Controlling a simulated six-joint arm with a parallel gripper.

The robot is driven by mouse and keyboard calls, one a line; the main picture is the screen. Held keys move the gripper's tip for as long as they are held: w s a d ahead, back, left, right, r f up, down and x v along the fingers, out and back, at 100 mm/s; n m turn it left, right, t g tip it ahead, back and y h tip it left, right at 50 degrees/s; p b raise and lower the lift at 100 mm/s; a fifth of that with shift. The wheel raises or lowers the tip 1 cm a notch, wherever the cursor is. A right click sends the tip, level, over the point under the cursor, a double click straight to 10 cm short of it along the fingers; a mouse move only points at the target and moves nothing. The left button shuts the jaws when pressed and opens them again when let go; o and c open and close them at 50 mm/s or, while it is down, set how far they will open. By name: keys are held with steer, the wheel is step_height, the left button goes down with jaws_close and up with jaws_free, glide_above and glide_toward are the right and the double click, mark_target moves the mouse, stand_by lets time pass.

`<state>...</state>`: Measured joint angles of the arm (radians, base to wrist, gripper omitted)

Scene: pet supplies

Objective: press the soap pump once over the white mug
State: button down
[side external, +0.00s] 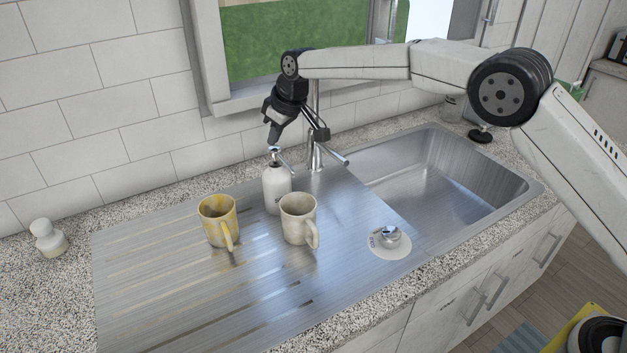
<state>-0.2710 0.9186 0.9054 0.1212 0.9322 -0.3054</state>
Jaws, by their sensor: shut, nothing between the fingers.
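The soap pump (276,190) is a white bottle with a metal pump head, upright on the steel drainboard. My gripper (273,146) is shut and empty, pointing down at the pump head from above. Whether the fingertips touch the head or sit just above it, I cannot tell. The white mug (297,220) stands upright just in front and to the right of the bottle, with its handle toward the lower right. It overlaps the bottle's lower right edge in this view. The pump's spout shows only faintly near the gripper.
A yellow mug (217,222) stands left of the bottle. The tap (315,150) rises close behind my gripper.

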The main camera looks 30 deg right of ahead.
steer(key=shift+f, duration=1.25)
steer(key=shift+r, duration=1.8)
steer(key=shift+r, duration=0.2)
steer(key=shift+r, duration=2.85)
